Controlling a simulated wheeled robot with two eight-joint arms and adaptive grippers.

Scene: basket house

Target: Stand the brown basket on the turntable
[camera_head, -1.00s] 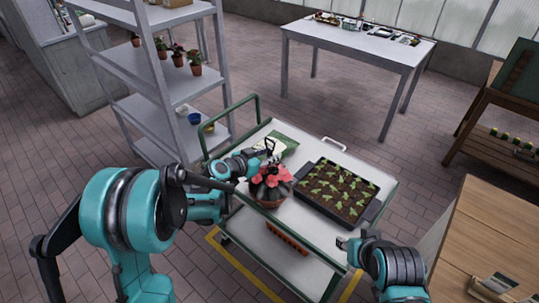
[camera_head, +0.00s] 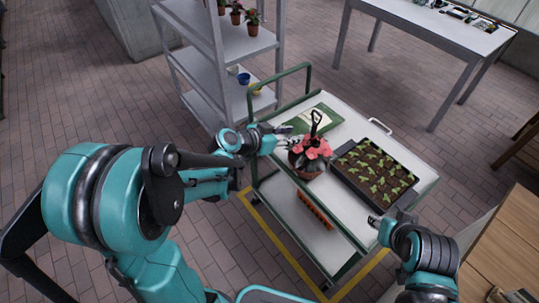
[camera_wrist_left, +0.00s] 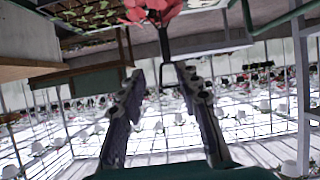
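A brown basket (camera_head: 304,172) with red flowers stands upright on the top deck of the green-framed cart. A dark handle (camera_head: 316,123) rises above the flowers. My left gripper (camera_head: 286,136) is just left of the handle. In the left wrist view its two fingers (camera_wrist_left: 160,90) are spread with nothing between them. The red flowers (camera_wrist_left: 152,10) and a dark stem-like handle (camera_wrist_left: 164,45) show beyond the fingertips. My right gripper (camera_head: 373,221) is at the cart's front right edge, apart from the basket; its fingers are too small to read. I cannot make out a turntable.
A black seedling tray (camera_head: 340,177) lies right of the basket on the cart (camera_head: 345,120). A green-and-white packet (camera_head: 318,119) lies behind it. A grey shelf (camera_head: 240,45) stands at the back left, a grey table (camera_head: 425,35) at the back right, a wooden bench (camera_head: 505,235) at right.

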